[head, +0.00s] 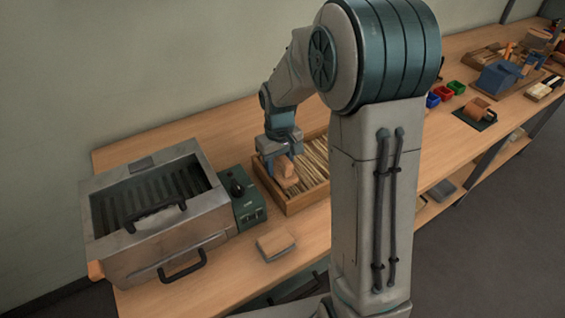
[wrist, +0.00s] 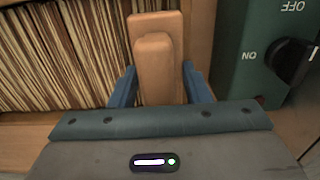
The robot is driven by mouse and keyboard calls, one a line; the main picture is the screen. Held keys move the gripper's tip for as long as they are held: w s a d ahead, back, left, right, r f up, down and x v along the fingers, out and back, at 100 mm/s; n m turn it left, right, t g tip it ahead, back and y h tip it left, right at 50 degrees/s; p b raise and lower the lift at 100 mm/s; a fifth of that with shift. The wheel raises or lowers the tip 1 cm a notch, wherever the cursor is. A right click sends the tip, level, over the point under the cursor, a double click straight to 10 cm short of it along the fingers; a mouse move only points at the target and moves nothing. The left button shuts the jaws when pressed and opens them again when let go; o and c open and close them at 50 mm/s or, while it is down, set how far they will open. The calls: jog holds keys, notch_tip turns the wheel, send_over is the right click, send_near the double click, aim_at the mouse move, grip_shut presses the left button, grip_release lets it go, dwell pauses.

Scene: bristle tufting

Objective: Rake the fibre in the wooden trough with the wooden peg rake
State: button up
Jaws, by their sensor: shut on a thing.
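The wooden trough (head: 296,206) stands on the bench in the head view, full of pale fibre (head: 315,163) lying in long strands. The fibre also fills the left of the wrist view (wrist: 60,60). My gripper (head: 284,155) is over the trough's left end. It is shut on the orange-brown wooden peg rake (head: 285,169), whose block shows between the blue fingers in the wrist view (wrist: 153,60). The rake is at the fibre's left edge in the head view. Its pegs are hidden, so I cannot tell whether they touch the fibre.
A metal tank (head: 150,215) with black handles stands left of the trough. A green switch box (head: 243,200) sits between them, close beside my gripper in the wrist view (wrist: 265,50). A small block (head: 275,245) lies in front. Small coloured bins (head: 444,92) stand at the right.

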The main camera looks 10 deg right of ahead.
jog(key=r+p, duration=0.1)
jog(key=r, duration=0.1)
jog(key=r+p, duration=0.2)
jog(key=r, duration=0.1)
jog(key=r+p, duration=0.2)
jog(key=shift+d+r, duration=0.25)
jog(key=shift+r, duration=0.1)
